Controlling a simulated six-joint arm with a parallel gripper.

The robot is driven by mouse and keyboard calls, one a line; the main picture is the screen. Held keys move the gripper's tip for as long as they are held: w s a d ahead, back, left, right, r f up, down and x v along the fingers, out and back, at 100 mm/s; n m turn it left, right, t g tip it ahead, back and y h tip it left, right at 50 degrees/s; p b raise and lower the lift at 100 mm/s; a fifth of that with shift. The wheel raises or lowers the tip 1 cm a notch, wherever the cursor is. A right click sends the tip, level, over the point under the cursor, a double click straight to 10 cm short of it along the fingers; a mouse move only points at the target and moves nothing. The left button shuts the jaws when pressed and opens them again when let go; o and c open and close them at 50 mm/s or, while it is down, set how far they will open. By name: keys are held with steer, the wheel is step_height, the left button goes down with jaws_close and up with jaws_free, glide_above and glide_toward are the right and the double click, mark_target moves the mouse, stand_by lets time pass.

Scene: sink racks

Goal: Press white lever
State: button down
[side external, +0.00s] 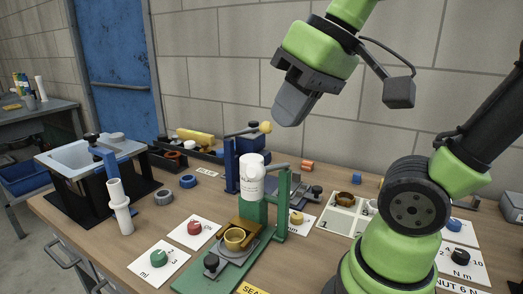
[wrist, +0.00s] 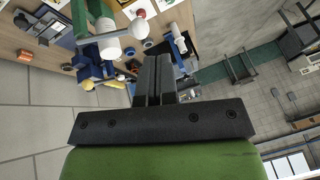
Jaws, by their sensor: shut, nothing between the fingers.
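My gripper (side external: 291,112) is shut and empty, raised above the back of the bench and pointing down to the left. In the wrist view its two dark fingers (wrist: 153,68) lie together. A white upright handle-like piece with a collar (side external: 120,205) stands in front of the sink unit (side external: 85,152), below a blue arm; I cannot tell for sure that it is the white lever. It seems to show in the wrist view as a white cylinder (wrist: 181,46). My gripper touches neither.
The green fixture (side external: 281,205) and a blue post with a yellow knob (side external: 264,127) rise from the bench. Cards with red (side external: 194,227) and green (side external: 157,257) knobs lie in front. A dark tray (side external: 190,148) sits behind.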

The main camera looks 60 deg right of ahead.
mark_target(256, 164)
steer(key=w+d+r+n+g, duration=0.2)
steer(key=w+d+r+g, duration=0.3)
steer(key=w+r, duration=0.1)
steer(key=shift+n, duration=0.3)
steer(key=shift+s+d, duration=0.1)
steer(key=f, duration=0.4)
steer(key=a+f, duration=0.1)
steer(key=f, duration=0.4)
steer(key=a+f, duration=0.1)
steer(key=f, duration=0.3)
steer(key=shift+w+a+f, duration=0.1)
steer(key=shift+w+f, duration=0.15)
steer(key=shift+f, duration=0.15)
steer(key=shift+a+f+h, duration=0.45)
steer(key=shift+f+h, duration=0.05)
steer(key=shift+f, duration=0.1)
step_height(256, 164, down, 8)
steer(key=a+h, duration=0.2)
steer(key=h, duration=0.3)
steer(key=shift+r, duration=0.15)
steer(key=shift+d, duration=0.1)
